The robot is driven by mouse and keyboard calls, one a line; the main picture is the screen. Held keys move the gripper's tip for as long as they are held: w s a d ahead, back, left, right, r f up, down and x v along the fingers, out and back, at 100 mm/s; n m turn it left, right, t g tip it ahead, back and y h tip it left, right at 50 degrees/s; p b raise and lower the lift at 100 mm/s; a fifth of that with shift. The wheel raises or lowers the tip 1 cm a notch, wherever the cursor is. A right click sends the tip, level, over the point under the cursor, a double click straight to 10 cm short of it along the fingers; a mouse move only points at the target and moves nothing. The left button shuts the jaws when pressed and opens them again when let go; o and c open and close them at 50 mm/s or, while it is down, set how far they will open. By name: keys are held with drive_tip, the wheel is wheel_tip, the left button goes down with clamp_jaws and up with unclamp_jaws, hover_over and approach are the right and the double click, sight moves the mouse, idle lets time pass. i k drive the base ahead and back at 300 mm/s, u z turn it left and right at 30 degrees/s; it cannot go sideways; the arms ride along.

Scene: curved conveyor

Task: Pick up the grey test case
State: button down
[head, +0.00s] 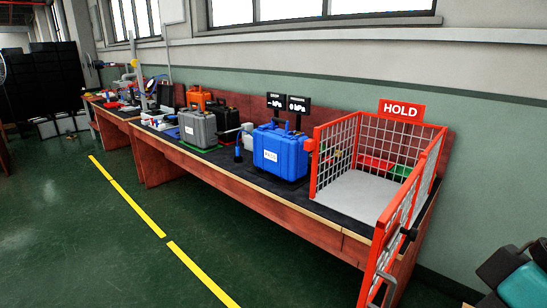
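The grey test case (198,129) stands upright on the long workbench, near the middle of the head view. Its handle is on top, and a green edge shows on the bench under it. A black case (228,116) and an orange case (199,98) stand close behind it and are partly hidden. My gripper is not in view, and nothing is seen touching the grey case.
A blue case (280,153) with a white label stands right of the grey case, with a dark blue upright tool (238,149) between. A red-framed mesh HOLD cage (317,165) has its gate swung out over the front edge. Green floor in front is clear.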

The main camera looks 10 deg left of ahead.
sight(197, 128)
drive_tip(key=u, duration=0.1)
drive_tip(key=i, duration=0.2)
drive_tip(key=u, duration=1.1)
drive_tip(key=i, duration=1.2)
drive_tip(key=u, duration=1.1)
drive_tip(key=i, duration=1.9)
drive_tip(key=z, duration=0.25)
drive_tip(key=i, duration=1.35)
drive_tip(key=z, duration=1.6)
drive_tip(key=i, duration=1)
drive_tip(key=z, duration=0.85)
